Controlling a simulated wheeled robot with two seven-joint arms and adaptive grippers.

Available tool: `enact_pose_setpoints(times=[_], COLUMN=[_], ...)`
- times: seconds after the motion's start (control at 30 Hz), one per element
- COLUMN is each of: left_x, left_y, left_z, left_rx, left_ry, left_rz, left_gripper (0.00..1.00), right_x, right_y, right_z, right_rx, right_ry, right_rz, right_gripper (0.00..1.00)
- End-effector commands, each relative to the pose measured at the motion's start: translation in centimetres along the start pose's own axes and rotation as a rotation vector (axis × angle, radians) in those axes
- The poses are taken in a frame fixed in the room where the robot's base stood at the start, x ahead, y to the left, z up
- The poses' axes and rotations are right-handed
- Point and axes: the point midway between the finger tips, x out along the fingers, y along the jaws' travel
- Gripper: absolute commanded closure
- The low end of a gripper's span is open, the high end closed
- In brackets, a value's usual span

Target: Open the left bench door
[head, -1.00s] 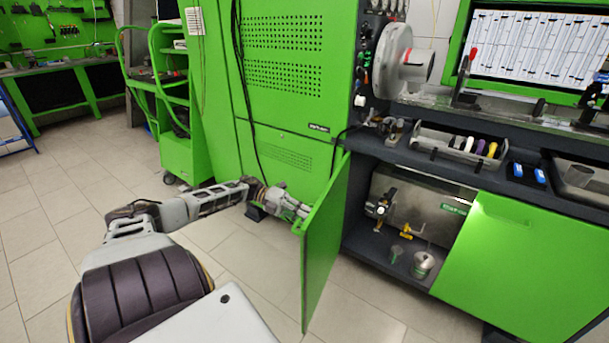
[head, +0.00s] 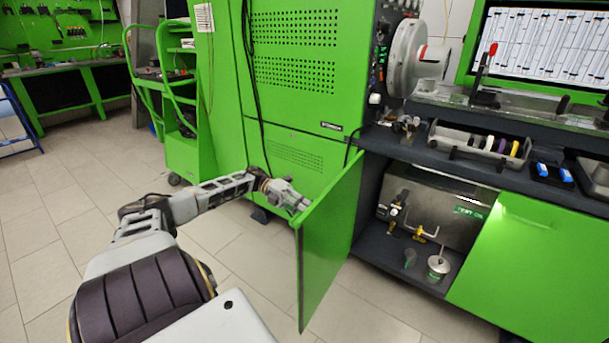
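The left bench door (head: 328,245) is a green panel that stands swung out from the bench, its free edge toward me. The left compartment behind it is exposed. My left gripper (head: 301,205) is at the upper part of the door's free edge, on the door's left side. It looks close to or touching the edge; its fingertips are too small and partly hidden to tell whether they are open or shut. My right gripper is not in view.
Inside the compartment are a metal tank (head: 440,210), brass fittings and a metal cup (head: 438,267). The right bench door (head: 535,265) is closed. A tool tray (head: 478,147) sits on the bench top. A tall green cabinet (head: 300,100) stands behind my arm. The tiled floor at left is clear.

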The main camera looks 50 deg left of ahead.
Motion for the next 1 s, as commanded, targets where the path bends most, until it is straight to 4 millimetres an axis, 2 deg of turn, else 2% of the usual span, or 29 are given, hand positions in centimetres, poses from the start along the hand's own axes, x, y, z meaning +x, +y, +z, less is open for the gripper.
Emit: enact_pose_setpoints(times=[0.3, 0.33, 0.5, 1.0], left_x=[-0.06, -0.06, -0.04, -0.6], left_y=[-0.01, -0.01, -0.01, 0.0], left_z=[0.11, 0.11, 0.07, 0.08], left_rx=[0.0, 0.0, 0.0, 0.0], left_ry=[-0.004, -0.004, -0.003, -0.002], left_rz=[0.002, 0.002, 0.001, 0.001], left_gripper=[1.0, 0.86, 0.66, 0.66], right_x=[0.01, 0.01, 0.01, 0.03], right_y=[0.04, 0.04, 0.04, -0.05], right_z=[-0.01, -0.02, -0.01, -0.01], right_rx=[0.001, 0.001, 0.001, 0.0], right_ry=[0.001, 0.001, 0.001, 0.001], right_rz=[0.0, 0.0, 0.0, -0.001], right_gripper=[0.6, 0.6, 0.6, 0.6])
